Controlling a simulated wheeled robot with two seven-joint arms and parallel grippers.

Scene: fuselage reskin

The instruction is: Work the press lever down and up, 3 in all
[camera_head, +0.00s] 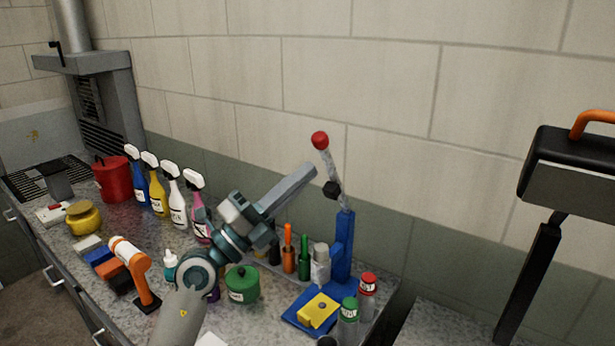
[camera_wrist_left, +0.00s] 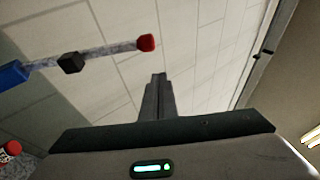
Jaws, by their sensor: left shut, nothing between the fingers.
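The press stands on the bench with a blue upright column (camera_head: 342,246) and a blue base. Its lever (camera_head: 326,165) points up and slightly left, with a black block at the pivot and a red knob (camera_head: 320,139) on top. A yellow block (camera_head: 318,310) lies on the base. My left gripper (camera_head: 309,172) is shut and empty, just left of the lever and a little below the knob; I see no clear contact. In the left wrist view, the fingers (camera_wrist_left: 158,95) are together and the red knob (camera_wrist_left: 147,42) is apart from them. My right gripper is not in view.
Several spray bottles (camera_head: 157,190), a red pot (camera_head: 112,178) and a green pot (camera_head: 242,283) crowd the bench left of the press.

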